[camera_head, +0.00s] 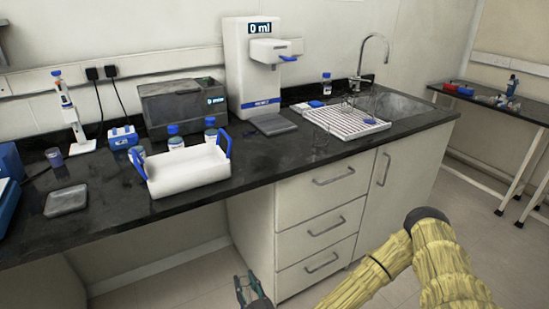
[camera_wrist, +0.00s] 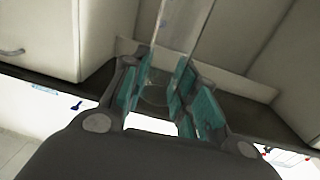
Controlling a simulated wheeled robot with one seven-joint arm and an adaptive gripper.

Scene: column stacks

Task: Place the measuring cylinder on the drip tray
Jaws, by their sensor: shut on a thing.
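My gripper (camera_head: 252,289) is low at the bottom edge of the head view, in front of the drawers and below the counter top. In the wrist view its teal-padded fingers (camera_wrist: 165,95) are closed around a clear, see-through tall piece, which I take as the measuring cylinder (camera_wrist: 181,22). It extends up out of the picture; its lower end is hard to make out. I cannot make out the cylinder in the head view. The grey drip tray (camera_head: 274,125) lies at the foot of the white water dispenser (camera_head: 252,75), and its top looks bare.
A white carrier with blue handles (camera_head: 188,172) stands left of the drip tray, with blue-capped bottles behind it. A white ribbed drainer (camera_head: 345,122) lies to the right by the sink tap. A faint clear vessel (camera_head: 321,146) stands on the counter before it. The counter edge lies above my gripper.

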